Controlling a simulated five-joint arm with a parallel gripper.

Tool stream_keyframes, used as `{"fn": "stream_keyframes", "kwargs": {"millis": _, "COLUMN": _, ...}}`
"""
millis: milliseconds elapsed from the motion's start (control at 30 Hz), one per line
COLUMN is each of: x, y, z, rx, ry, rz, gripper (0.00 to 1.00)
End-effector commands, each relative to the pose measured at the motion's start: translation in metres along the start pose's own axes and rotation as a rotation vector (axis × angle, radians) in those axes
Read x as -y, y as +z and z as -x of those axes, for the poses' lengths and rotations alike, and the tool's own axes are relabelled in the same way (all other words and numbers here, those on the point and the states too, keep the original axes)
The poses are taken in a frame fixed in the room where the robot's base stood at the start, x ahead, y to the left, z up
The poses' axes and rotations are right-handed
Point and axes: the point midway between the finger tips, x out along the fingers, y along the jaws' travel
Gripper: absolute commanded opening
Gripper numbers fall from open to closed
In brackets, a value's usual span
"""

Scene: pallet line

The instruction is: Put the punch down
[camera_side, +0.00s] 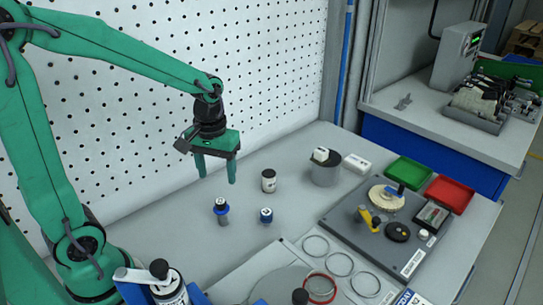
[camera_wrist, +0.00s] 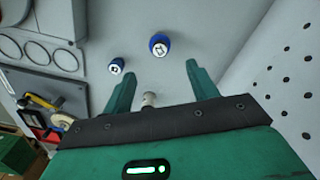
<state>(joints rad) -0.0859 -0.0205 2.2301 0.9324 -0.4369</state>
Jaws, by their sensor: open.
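My gripper (camera_side: 216,177) is open and empty, raised above the grey bench; its two green fingers also show in the wrist view (camera_wrist: 160,76). Two small upright pieces with blue collars stand on the bench below and in front of it. I cannot tell for sure which is the punch. Neither touches the fingers.
A white jar with a dark lid (camera_side: 269,181) stands behind the blue-collared pieces. A grey cylinder (camera_side: 325,172), a dark tool board (camera_side: 342,229), green (camera_side: 409,171) and red (camera_side: 449,194) trays are to the right. A perforated wall (camera_side: 250,60) runs behind.

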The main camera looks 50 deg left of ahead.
Motion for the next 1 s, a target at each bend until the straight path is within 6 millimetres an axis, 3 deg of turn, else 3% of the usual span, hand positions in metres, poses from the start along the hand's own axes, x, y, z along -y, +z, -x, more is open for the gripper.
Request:
{"fn": "stream_keyframes", "kwargs": {"millis": 633, "x": 0.0, "y": 0.002, "z": 0.004, "rx": -0.012, "ry": 0.005, "rz": -0.013, "gripper": 0.58}}
{"fn": "stream_keyframes", "kwargs": {"millis": 1000, "x": 0.003, "y": 0.026, "z": 0.043, "rx": -0.146, "ry": 0.059, "rz": -0.161, "gripper": 0.58}}
